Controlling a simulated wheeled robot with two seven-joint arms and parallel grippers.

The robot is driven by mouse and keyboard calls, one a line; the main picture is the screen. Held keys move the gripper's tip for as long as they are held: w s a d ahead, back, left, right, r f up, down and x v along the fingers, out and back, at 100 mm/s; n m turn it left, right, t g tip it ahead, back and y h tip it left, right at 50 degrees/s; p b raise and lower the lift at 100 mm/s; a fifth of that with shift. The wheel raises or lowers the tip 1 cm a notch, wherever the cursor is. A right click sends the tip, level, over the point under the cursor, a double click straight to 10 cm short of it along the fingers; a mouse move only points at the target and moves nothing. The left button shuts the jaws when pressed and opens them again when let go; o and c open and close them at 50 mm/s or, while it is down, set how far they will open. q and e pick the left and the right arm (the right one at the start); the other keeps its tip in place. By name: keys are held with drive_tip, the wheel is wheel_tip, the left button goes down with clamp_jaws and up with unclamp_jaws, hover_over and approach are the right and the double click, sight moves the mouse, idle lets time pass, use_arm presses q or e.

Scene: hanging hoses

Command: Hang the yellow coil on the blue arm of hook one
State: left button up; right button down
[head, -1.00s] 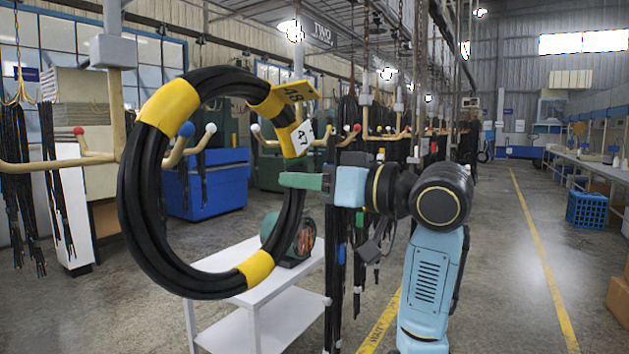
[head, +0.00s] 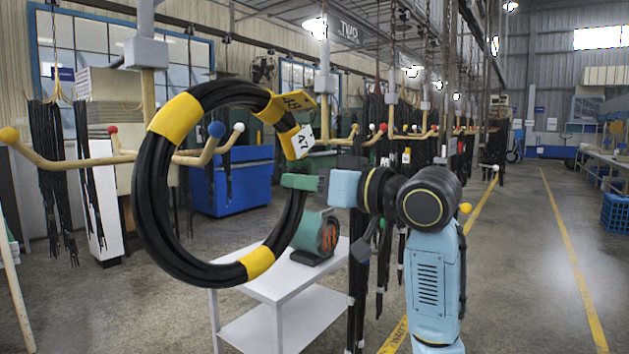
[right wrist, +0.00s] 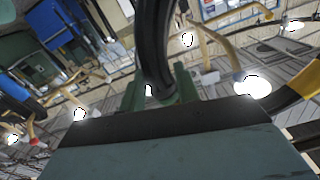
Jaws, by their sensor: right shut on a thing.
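The yellow coil, a black hose ring with yellow bands (head: 177,118), stands upright and broadside in the head view. My right gripper (head: 303,183) is shut on its right side, just below a paper tag. In the right wrist view the black hose (right wrist: 155,45) runs between the green fingers (right wrist: 160,92). The blue-tipped arm (head: 216,129) of the nearest hook shows within the ring's opening, towards its upper left. The ring's left side crosses in front of that arm's beam. I cannot tell whether the tip is through the ring or behind it. My left gripper is out of view.
The nearest hook also has yellow (head: 9,135), red (head: 112,129) and white (head: 239,127) tips. Black hoses hang at the left. Open floor lies to the right.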

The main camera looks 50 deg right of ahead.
drive_tip(key=shift+w, duration=0.7)
drive_tip(key=w+f, duration=0.6)
drive_tip(key=w, duration=0.4)
drive_tip(key=shift+w+a, duration=0.2)
drive_tip(key=shift+a, duration=0.2)
idle(1.1)
drive_tip(key=shift+f, duration=0.1)
idle(0.5)
